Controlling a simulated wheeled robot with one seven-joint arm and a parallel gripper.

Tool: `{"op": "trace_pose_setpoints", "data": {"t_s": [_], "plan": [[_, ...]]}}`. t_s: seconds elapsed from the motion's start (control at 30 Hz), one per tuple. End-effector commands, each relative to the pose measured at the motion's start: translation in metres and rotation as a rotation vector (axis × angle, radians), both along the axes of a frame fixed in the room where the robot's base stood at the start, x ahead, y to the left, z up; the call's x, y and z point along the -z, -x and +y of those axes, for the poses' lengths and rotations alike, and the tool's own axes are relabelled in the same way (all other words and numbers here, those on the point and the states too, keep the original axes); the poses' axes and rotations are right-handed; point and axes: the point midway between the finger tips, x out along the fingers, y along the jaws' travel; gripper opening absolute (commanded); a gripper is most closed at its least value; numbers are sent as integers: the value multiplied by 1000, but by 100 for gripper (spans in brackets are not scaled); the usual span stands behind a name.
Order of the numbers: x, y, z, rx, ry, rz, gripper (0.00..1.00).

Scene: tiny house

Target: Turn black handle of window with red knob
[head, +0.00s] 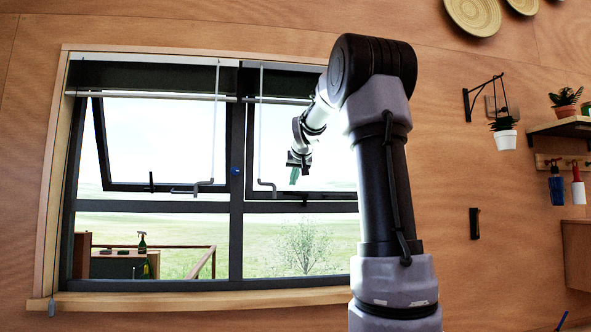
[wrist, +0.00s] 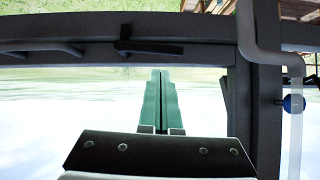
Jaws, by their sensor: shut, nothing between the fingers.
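The window (head: 237,196) has two upper panes in a dark frame. A black handle (head: 304,197) sits on the bottom rail of the right pane. It also shows in the wrist view (wrist: 152,47), lying along the rail, just beyond my fingertips. The left pane is tilted and has a black handle (head: 151,181) standing upright. The knob (head: 235,171) on the middle post looks blue, also in the wrist view (wrist: 293,103); I see no red knob. My gripper (head: 293,178), with green fingers (wrist: 160,72), is shut and empty, apart from the handle.
Thin grey crank rods (head: 216,130) hang before both panes; the right one (wrist: 297,90) is beside the post in the wrist view. A hanging plant pot (head: 505,139) and a shelf (head: 565,126) are on the right wall. The wooden sill (head: 200,299) is clear.

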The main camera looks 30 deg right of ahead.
Motion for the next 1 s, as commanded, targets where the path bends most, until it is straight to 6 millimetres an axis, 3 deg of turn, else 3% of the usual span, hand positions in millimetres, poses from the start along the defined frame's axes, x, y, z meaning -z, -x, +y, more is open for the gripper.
{"op": "trace_pose_setpoints", "data": {"t_s": [0.2,0.57,0.73,1.0], "plan": [[16,-4,0,-1,1,1,0],[18,-4,0,-1,1,1,0],[32,-6,3,-1,0,3,0],[35,-6,4,0,-4,9,0]]}}
